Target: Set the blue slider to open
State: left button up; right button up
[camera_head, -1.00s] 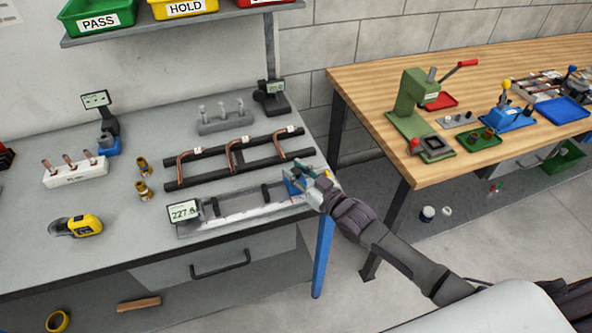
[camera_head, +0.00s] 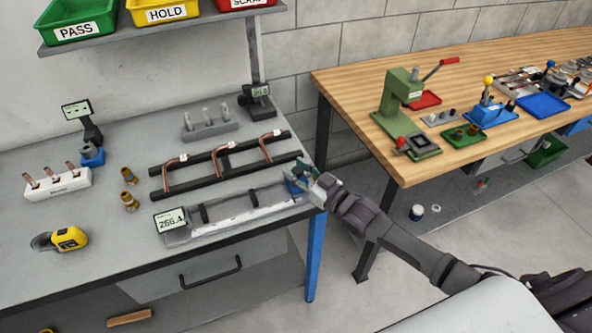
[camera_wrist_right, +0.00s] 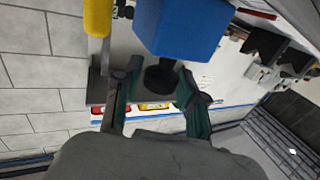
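The blue slider (camera_head: 295,186) sits near the right end of the grey measuring rail (camera_head: 240,217), whose left-end display (camera_head: 169,220) reads about 266. My right gripper (camera_head: 306,180) is at the slider and partly hides it. In the right wrist view the slider is a large blue block (camera_wrist_right: 182,25) with a black knob (camera_wrist_right: 160,77) on it. My left gripper is not in view.
A black rack with copper tubes (camera_head: 222,165) lies behind the rail. Brass fittings (camera_head: 129,190) and a yellow tape measure (camera_head: 60,239) are to the left. A wooden bench (camera_head: 400,165) with a green press (camera_head: 397,100) stands right, across a gap.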

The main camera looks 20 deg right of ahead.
jog(key=shift+o, duration=0.9)
jog(key=shift+s+d, duration=0.1)
jog(key=shift+s, duration=0.05)
jog(key=v, duration=1.1)
jog(key=shift+s+d, duration=0.2)
jog(key=shift+s, duration=0.15)
jog(key=shift+f, duration=0.1)
